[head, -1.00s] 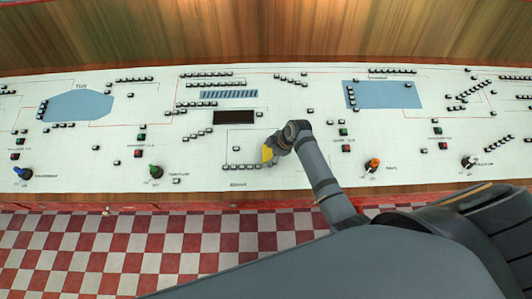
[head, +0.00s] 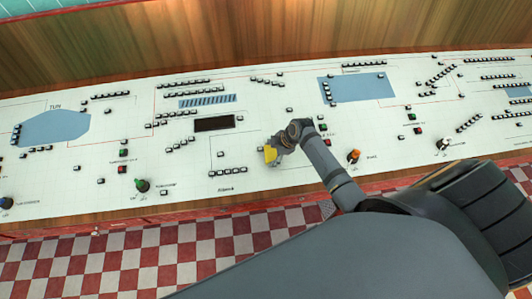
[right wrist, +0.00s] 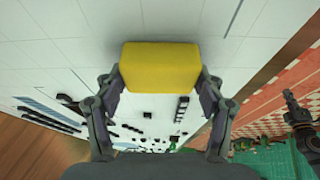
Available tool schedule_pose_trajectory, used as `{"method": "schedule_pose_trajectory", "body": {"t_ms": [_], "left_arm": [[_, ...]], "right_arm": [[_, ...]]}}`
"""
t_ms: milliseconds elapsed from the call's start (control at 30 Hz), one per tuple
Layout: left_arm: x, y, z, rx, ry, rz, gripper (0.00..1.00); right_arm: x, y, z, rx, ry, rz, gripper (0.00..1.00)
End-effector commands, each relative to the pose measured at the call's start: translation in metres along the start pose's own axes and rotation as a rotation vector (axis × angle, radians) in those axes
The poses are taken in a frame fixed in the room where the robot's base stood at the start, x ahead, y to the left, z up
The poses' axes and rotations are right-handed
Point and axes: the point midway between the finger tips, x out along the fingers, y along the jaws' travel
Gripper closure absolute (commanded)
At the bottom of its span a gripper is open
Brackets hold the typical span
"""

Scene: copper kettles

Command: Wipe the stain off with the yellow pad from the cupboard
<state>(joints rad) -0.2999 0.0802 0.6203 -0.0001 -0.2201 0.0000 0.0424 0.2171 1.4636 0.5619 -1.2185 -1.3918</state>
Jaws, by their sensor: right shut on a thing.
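The yellow pad (head: 270,156) is in my right gripper (head: 272,152), above or on the white sloping console (head: 200,150), just right of a row of small dark buttons. In the right wrist view the pad (right wrist: 160,66) sits between both fingertips, which press on its left and right ends. Whether the pad touches the console cannot be told. No stain can be made out; the pad or arm may hide it. A dark jointed part at the right edge of the right wrist view may be my left gripper (right wrist: 300,115); its fingers are unclear.
The console carries many small buttons, a dark display (head: 214,124), blue panels (head: 357,88), and knobs, including an orange one (head: 353,156) right of my arm and a green one (head: 142,185). A wooden wall (head: 250,40) stands behind. Checkered floor (head: 200,240) lies in front.

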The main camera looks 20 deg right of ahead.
Motion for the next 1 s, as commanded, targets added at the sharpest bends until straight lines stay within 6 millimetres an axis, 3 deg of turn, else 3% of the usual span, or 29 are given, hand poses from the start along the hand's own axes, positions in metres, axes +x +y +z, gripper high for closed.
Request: {"method": "schedule_pose_trajectory", "body": {"t_ms": [167,533,833,1000], "left_arm": [[-0.001,0.000,0.000,0.000,0.000,0.000,1.00],[-0.004,0.000,0.000,0.000,0.000,0.000,1.00],[-0.005,0.000,0.000,0.000,0.000,0.000,1.00],[-0.003,0.000,0.000,0.000,0.000,0.001,1.00]], "right_arm": [[-0.001,0.000,0.005,0.001,-0.002,-0.001,0.55],[-0.014,0.001,0.036,0.001,-0.001,-0.001,0.55],[-0.014,0.001,0.036,0.001,0.002,-0.001,0.55],[-0.007,0.000,0.022,0.002,0.005,-0.001,0.55]]}}
